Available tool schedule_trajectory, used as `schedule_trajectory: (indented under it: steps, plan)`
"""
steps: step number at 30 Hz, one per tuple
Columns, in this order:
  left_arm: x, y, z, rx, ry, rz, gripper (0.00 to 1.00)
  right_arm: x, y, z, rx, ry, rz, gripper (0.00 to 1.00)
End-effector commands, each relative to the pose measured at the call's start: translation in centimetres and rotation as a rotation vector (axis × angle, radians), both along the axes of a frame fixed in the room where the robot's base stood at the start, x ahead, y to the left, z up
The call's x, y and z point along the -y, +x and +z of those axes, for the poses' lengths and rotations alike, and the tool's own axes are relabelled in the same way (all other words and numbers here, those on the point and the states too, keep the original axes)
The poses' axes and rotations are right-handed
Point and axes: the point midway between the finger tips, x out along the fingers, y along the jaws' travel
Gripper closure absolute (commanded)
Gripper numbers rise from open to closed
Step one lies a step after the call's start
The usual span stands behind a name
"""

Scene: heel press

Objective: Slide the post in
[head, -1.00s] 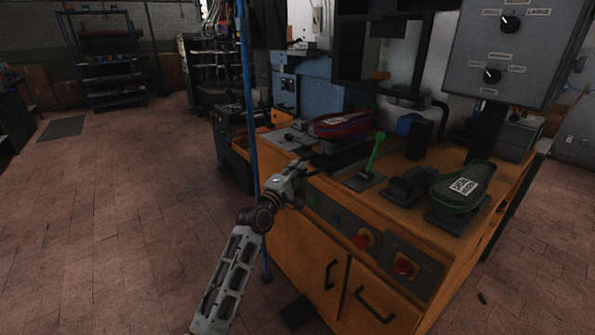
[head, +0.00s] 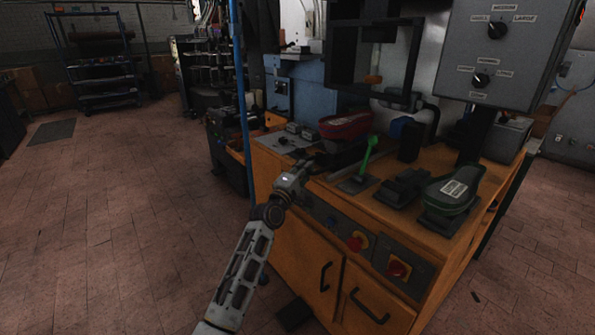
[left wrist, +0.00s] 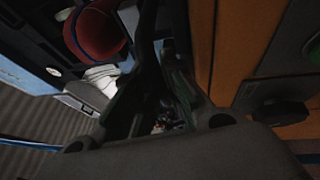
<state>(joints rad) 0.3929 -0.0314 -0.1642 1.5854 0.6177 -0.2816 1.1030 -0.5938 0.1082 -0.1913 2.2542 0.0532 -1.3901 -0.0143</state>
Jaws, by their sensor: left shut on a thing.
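The post (head: 346,157) is a dark, low piece on the orange bench, carrying a red shoe-shaped form (head: 345,127). My left gripper (head: 311,164) is at its near left end and is shut on it; the exact contact is hard to see in the dark. In the left wrist view the dark fingers (left wrist: 163,60) reach up the middle, and the red form (left wrist: 95,32) shows at upper left. My right gripper is in neither view.
A green-handled lever (head: 368,155) stands just right of the post. A green shoe form (head: 447,192) with a white label sits further right. A grey control box (head: 508,50) hangs above. A blue upright pole (head: 242,100) stands left of the bench (head: 290,235).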

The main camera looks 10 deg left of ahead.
Motion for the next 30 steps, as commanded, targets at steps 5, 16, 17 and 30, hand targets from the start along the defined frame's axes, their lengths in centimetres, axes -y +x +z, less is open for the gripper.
schedule_trajectory:
  steps: [5, 16, 17, 30]
  plan:
    - [1.2, 1.4, 0.0, -0.001, 0.000, 0.000, 1.00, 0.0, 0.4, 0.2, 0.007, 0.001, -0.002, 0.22]
    - [2.0, 2.2, -0.1, 0.000, 0.002, 0.000, 1.00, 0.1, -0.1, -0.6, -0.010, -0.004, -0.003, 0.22]
    - [2.0, 2.2, -0.1, 0.000, 0.002, 0.000, 1.00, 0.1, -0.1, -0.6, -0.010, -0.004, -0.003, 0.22]
    - [2.0, 2.2, -0.1, -0.001, 0.001, 0.000, 0.66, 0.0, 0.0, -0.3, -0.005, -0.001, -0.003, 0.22]
